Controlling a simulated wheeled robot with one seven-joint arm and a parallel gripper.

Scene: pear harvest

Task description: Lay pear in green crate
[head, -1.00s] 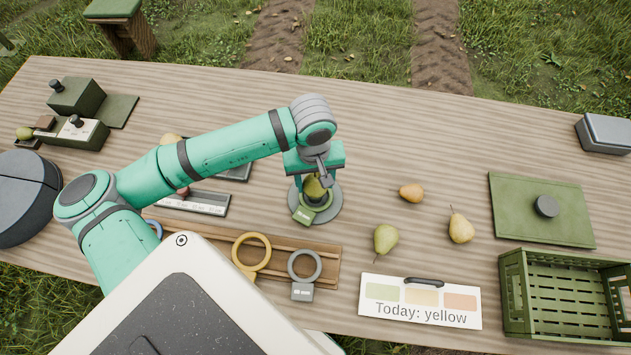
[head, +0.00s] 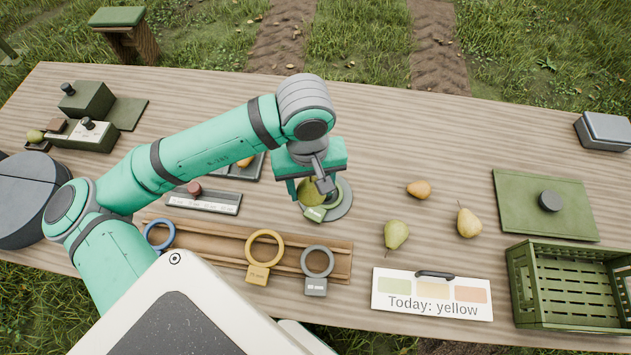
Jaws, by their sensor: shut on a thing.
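My gripper (head: 312,186) is shut on a green pear (head: 312,193). The pear is partly hidden by the fingers. It shows in front of a round grey stand with a green ring and tag (head: 316,214); I cannot tell whether it touches the ring. The green crate (head: 520,297) stands at the right front corner of the table, well to the right of my gripper, and the part of it in view looks empty. Three loose pears lie between them: a green one (head: 396,234), a yellow one (head: 468,222) and a small orange one (head: 419,189).
A sign (head: 432,294) reading "Today: yellow" stands left of the crate. A green board with a dark knob (head: 549,202) lies behind the crate. A yellow ring (head: 264,247) and a grey ring (head: 317,262) stand by a wooden rack. The table's back middle is clear.

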